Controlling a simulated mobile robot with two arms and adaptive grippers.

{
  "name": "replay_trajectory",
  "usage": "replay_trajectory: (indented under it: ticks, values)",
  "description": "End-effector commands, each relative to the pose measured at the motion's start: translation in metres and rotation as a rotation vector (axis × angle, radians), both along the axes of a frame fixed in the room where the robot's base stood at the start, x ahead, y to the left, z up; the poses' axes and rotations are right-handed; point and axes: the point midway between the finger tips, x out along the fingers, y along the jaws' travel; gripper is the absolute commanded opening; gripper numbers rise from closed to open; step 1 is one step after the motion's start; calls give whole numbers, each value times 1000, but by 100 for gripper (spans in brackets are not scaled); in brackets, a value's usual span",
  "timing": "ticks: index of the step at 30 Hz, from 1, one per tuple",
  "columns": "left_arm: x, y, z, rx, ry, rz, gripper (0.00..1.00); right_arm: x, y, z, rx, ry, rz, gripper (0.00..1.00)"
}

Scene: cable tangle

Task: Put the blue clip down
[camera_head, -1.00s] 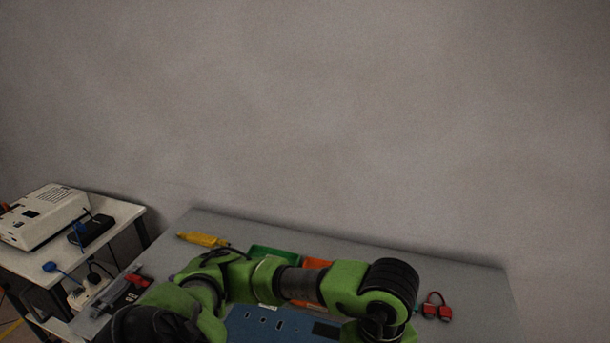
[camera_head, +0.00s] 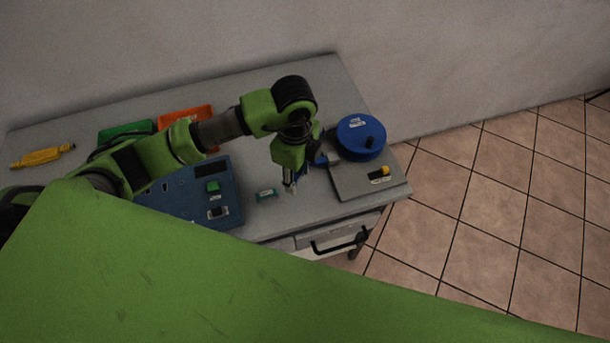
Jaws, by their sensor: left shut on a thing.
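My left gripper (camera_head: 291,187) points down over the right part of the grey workbench, between a small green labelled piece and a grey box. It is shut on the blue clip, which is small and mostly hidden at the fingers. A bit of blue (camera_head: 319,160) shows just right of the gripper; I cannot tell whether it is part of the clip. I cannot tell whether the clip touches the bench. My right gripper is not in view.
A blue panel (camera_head: 228,180), green tray (camera_head: 124,130), orange tray (camera_head: 186,115) and yellow tool (camera_head: 42,157) lie left. A large green part of mine covers the foreground.

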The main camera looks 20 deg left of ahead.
Motion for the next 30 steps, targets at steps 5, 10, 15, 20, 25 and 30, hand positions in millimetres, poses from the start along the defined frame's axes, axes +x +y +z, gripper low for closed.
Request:
replay_trajectory:
  ticks: [5, 10, 15, 20, 25, 30]
  values:
    - [14, -10, -19, 0, -1, 0, 14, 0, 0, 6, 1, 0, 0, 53]
    - [21, -15, -29, -1, 0, 0, 14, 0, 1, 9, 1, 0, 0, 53]
    - [21, -15, -53, 0, 2, 0, 14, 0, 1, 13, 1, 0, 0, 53]
    - [22, -15, -62, 0, -2, -1, 14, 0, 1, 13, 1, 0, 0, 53]
    - [22, -15, -62, 0, -2, -1, 14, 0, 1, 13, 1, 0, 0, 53]
    - [22, -15, -65, 0, -2, -1, 42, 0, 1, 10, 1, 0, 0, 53]
